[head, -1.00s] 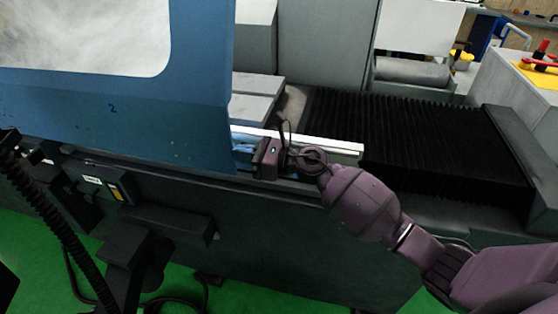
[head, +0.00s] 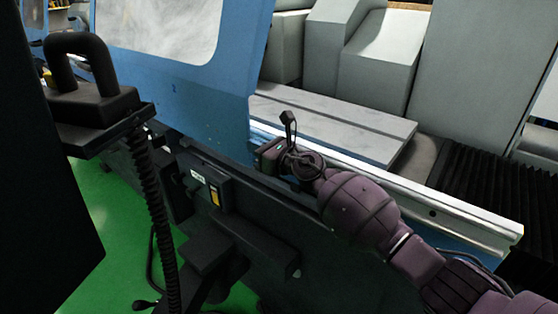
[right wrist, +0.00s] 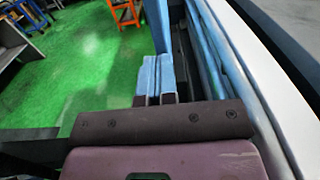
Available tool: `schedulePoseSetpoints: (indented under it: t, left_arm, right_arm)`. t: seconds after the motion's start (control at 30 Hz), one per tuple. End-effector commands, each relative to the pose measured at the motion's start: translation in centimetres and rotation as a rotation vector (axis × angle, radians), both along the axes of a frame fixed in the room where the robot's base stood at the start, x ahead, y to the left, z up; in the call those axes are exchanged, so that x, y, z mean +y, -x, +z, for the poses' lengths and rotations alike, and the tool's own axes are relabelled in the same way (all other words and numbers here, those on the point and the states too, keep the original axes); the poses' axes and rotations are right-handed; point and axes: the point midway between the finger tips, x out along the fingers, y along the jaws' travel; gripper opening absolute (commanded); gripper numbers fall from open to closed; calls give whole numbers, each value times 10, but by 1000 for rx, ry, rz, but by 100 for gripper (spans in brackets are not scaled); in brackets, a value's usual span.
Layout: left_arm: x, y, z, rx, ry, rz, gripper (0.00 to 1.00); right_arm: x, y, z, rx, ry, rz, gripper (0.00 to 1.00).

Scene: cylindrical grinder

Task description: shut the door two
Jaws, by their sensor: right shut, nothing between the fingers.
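Door two is the blue panel (head: 190,85) with a small dark "2" and a pale window, at the upper left of the head view. Grey machine table shows to the right of its edge. My right gripper (head: 258,157) is at the lower right edge of the door, its fingers largely hidden by the gripper body. In the right wrist view its blue fingers (right wrist: 152,70) are together and empty, with the blue door edge (right wrist: 157,25) just beyond them. I cannot tell whether they touch. My left gripper is not in view.
A bright rail (head: 430,205) runs along the machine front beside my right arm. A black box with a handle (head: 90,95) and a coiled cable (head: 158,225) stand at the left. A dark switch box (head: 205,183) juts out below the door. Green floor is open at lower left.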

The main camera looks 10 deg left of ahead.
Motion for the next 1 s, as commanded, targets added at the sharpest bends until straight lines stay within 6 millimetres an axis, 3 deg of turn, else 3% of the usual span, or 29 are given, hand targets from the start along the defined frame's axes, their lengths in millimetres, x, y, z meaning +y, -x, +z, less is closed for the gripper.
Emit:
schedulePoseSetpoints:
  t: [0.03, 0.5, 0.7, 1.0]
  left_arm:
    - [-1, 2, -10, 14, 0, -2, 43]
    - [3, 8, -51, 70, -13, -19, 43]
    - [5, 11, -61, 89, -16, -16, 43]
    - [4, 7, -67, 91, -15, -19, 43]
  right_arm:
    - [11, -6, -10, 9, 1, 3, 0]
    - [87, -54, -12, 12, 0, 1, 0]
    - [109, -67, -9, 9, 0, 1, 0]
    - [125, -77, -3, 4, 0, 0, 0]
